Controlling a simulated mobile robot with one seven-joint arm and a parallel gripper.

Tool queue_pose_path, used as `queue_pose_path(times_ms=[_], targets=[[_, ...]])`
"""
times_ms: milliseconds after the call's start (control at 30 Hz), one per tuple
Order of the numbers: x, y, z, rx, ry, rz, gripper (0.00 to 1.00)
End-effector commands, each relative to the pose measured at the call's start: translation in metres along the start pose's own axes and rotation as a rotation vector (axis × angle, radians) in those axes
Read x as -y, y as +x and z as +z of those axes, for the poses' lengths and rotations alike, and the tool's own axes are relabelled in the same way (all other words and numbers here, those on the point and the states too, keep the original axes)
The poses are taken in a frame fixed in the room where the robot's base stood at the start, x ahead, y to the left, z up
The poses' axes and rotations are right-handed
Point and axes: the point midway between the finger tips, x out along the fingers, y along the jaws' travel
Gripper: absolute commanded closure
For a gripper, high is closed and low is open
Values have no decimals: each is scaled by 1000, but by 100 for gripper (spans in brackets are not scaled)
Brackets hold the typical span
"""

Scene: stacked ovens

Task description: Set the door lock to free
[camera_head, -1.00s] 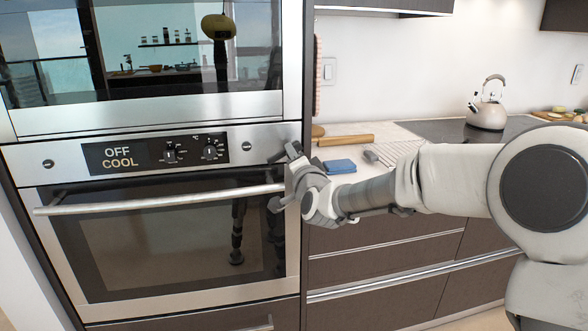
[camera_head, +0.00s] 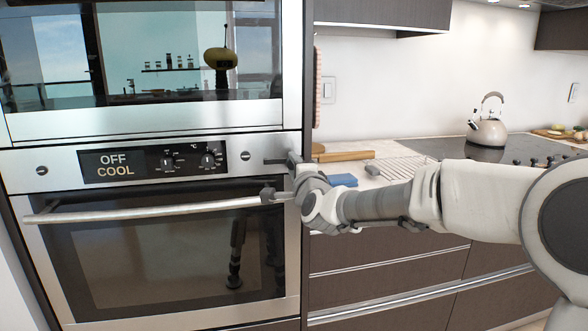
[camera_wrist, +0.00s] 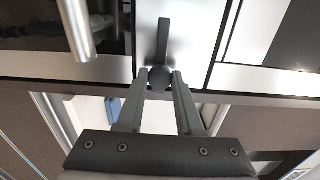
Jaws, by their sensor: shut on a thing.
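The door lock (camera_wrist: 163,42) shows in the wrist view as a dark lever with a round hub, on the steel trim beside the dark oven glass. The lever points up in that view, away from my gripper. My gripper (camera_wrist: 161,78) has its two fingertips closed around the round hub end. In the head view my gripper (camera_head: 283,178) is at the right edge of the lower oven (camera_head: 95,265), by the right end of its handle (camera_head: 150,208). It hides most of the lock there.
The oven panel (camera_head: 150,160) reads OFF and COOL and has two knobs. The bar handle also shows close by in the wrist view (camera_wrist: 76,28). A counter on the right holds a blue item (camera_head: 342,180), a wire rack (camera_head: 398,167) and a kettle (camera_head: 488,130).

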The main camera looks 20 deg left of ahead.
Motion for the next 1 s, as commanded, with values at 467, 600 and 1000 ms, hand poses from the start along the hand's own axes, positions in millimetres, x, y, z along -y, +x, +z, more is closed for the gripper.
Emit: queue_pose_path(times_ms=[467, 600, 1000], targets=[[0, 0, 0, 0, 2, 0, 36], [0, 0, 0, 0, 2, 0, 35], [2, -20, -1, -2, -2, -1, 35]])
